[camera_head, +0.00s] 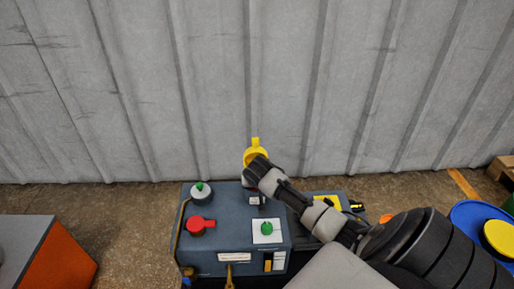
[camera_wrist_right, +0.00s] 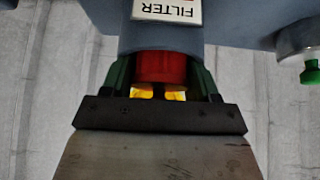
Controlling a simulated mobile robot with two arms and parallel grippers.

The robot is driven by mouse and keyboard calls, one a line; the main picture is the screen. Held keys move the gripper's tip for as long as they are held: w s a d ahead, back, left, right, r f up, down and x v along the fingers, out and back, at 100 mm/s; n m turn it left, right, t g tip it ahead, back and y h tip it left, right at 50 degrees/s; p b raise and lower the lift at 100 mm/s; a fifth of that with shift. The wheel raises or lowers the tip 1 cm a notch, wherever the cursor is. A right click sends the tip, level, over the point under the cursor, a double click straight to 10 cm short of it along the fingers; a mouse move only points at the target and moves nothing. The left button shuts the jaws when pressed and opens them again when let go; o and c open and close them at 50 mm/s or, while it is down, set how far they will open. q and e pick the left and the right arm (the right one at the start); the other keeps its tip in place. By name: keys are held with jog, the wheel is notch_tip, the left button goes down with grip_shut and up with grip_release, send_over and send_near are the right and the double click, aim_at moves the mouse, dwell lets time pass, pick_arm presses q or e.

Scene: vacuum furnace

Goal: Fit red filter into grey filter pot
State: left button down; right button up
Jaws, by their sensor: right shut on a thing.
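In the right wrist view, the red filter (camera_wrist_right: 160,68) is a short red cylinder between the two dark green fingers of my right gripper (camera_wrist_right: 162,78), which is shut on it. The filter's far end meets the underside of the grey-blue filter pot (camera_wrist_right: 128,38) below a white FILTER label (camera_wrist_right: 167,11). I cannot tell how far the filter is inside the pot. Small yellow parts show just below the filter. In the head view, my right gripper (camera_head: 253,172) is over the machine's back edge and hides the filter and pot. My left gripper is not in view.
The blue-grey machine (camera_head: 215,248) carries a red handle (camera_head: 201,226), a green knob (camera_head: 266,229) and a green-topped valve (camera_head: 201,193). A yellow ringed part (camera_head: 256,151) stands just behind my gripper. An orange box (camera_head: 67,262) is left; a blue drum (camera_head: 472,220) is right.

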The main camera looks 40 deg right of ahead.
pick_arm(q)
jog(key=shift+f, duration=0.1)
pick_arm(e)
jog(key=shift+s+a+f, duration=0.25)
jog(key=shift+s+f, duration=0.05)
jog(key=shift+f, duration=0.35)
jog(key=o, duration=0.8)
jog(key=shift+o, duration=1.2)
jog(key=shift+p+v, duration=0.65)
jog(key=shift+v, duration=0.3)
jog(key=v, duration=0.1)
jog(key=p+v, duration=0.1)
jog(key=v, duration=0.2)
jog(key=shift+w+d+r+p, duration=0.1)
jog(key=shift+w+r+p, duration=0.15)
jog(key=shift+r+p, duration=0.15)
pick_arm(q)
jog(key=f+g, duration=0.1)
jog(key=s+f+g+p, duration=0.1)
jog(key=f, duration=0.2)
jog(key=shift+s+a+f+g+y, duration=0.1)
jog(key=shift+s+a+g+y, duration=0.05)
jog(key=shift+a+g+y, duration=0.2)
pick_arm(e)
jog(key=v, duration=0.5)
jog(key=shift+d+r, duration=0.15)
jog(key=shift+r, duration=0.05)
